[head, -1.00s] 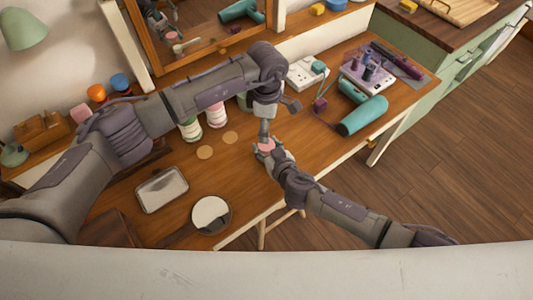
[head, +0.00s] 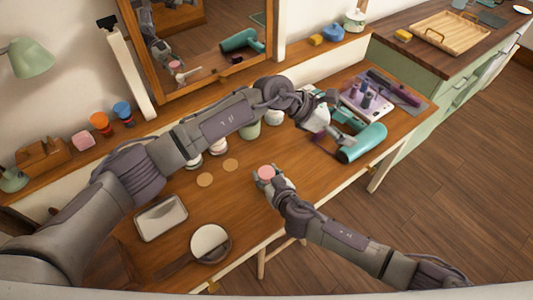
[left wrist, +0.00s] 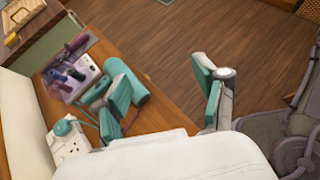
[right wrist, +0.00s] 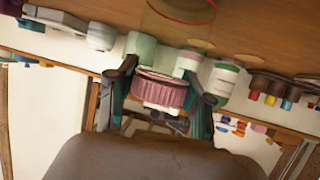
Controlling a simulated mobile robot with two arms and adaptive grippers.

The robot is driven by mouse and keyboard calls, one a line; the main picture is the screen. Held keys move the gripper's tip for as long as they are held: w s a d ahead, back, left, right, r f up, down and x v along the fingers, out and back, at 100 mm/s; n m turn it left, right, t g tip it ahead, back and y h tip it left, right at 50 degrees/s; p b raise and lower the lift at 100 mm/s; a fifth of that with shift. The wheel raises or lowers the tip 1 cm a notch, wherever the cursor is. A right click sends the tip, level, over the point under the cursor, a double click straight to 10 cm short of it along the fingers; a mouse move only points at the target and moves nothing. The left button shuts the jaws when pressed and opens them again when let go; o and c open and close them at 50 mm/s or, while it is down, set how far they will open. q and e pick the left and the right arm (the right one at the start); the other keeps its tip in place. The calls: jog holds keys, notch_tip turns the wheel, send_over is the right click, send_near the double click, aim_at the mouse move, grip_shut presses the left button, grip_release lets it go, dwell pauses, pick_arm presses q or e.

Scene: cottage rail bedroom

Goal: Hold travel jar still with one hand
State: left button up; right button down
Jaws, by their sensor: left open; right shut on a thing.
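The travel jar, small with a pink ribbed top (head: 266,172), is in my right gripper (head: 268,182) near the desk's front edge. In the right wrist view the jar (right wrist: 160,90) sits between the two fingers (right wrist: 160,105), which are shut on it. Its lower part is partly hidden by the gripper. My left gripper (head: 325,132) is open and empty, up and to the right of the jar, in front of the teal hair dryer (head: 362,143). In the left wrist view its fingers (left wrist: 163,95) are spread apart with nothing between them.
A metal tray (head: 160,217) and a round hand mirror (head: 208,240) lie at the desk's front left. Two cork discs (head: 230,165) lie near several jars. A white socket strip (left wrist: 68,142) is near the dryer. A framed mirror (head: 205,84) stands behind.

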pick_arm(q)
jog(key=w+d+r+n+t+h, duration=0.1)
jog(key=w+r+n+t+h, duration=0.3)
jog(key=r, duration=0.3)
jog(key=w+d+r+n+t+h, duration=0.1)
jog(key=w+r+n+t+h, duration=0.1)
jog(key=w+r+n+t, duration=0.4)
jog(key=w+a+r+n+t+y, duration=0.1)
jog(key=w+a+n+t+y, duration=0.85)
jog(key=n, duration=0.75)
jog(key=a+f+n+g+y, duration=0.4)
jog(key=a+f+n+y, duration=0.2)
jog(key=a, duration=0.1)
jog(key=n+g+y, duration=0.2)
jog(key=n+g, duration=0.3)
jog(key=g, duration=1.1)
send_over(267, 172)
jog(key=shift+t, duration=0.25)
jog(key=f, duration=1.8)
jog(key=shift+w+f, duration=0.1)
jog(key=shift+w, duration=0.2)
jog(key=shift+s+f, duration=0.2)
jog(key=shift+s, duration=0.1)
jog(key=shift+f, duration=3.85)
